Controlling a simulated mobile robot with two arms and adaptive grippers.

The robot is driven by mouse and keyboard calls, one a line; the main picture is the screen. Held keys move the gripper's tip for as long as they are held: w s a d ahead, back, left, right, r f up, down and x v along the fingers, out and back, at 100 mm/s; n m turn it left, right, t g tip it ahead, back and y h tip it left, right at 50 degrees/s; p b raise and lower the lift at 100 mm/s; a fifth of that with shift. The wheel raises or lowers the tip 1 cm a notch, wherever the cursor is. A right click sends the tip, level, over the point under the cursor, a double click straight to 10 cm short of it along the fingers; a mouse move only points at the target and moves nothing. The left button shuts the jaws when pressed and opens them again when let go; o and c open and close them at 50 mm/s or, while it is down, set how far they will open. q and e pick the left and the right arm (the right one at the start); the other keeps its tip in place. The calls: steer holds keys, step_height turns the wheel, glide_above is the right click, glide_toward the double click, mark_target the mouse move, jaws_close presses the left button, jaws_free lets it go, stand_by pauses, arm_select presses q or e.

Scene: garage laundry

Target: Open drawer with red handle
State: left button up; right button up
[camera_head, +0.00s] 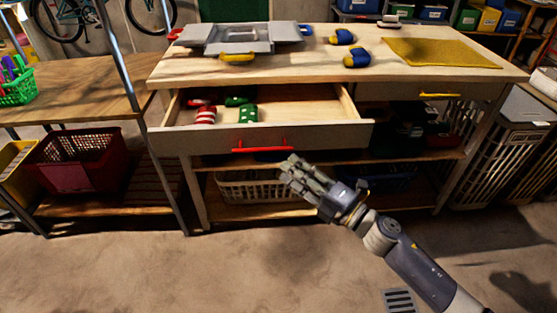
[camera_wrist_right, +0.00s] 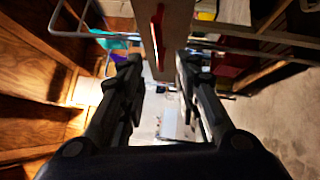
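The drawer with the red handle stands pulled out from the wooden workbench, and its front panel (camera_head: 190,142) faces me. The red handle (camera_head: 264,149) is on that panel; it also shows in the right wrist view (camera_wrist_right: 158,40), ahead of the fingers. Red and green rolled items (camera_head: 205,115) lie in the left part of the drawer. My right gripper (camera_head: 290,170) is just below and right of the handle, apart from it. In the right wrist view its two fingers (camera_wrist_right: 157,75) are spread with nothing between them. My left gripper is not in view.
The workbench top (camera_head: 310,65) holds a grey tray, blue and yellow rolled items and a yellow mat (camera_head: 430,52). A second drawer with a yellow handle (camera_head: 440,95) is shut at right. A red basket (camera_head: 75,160) sits on the left shelf.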

steer(key=v, duration=0.3)
steer(key=shift+s+d, duration=0.15)
stand_by(0.4)
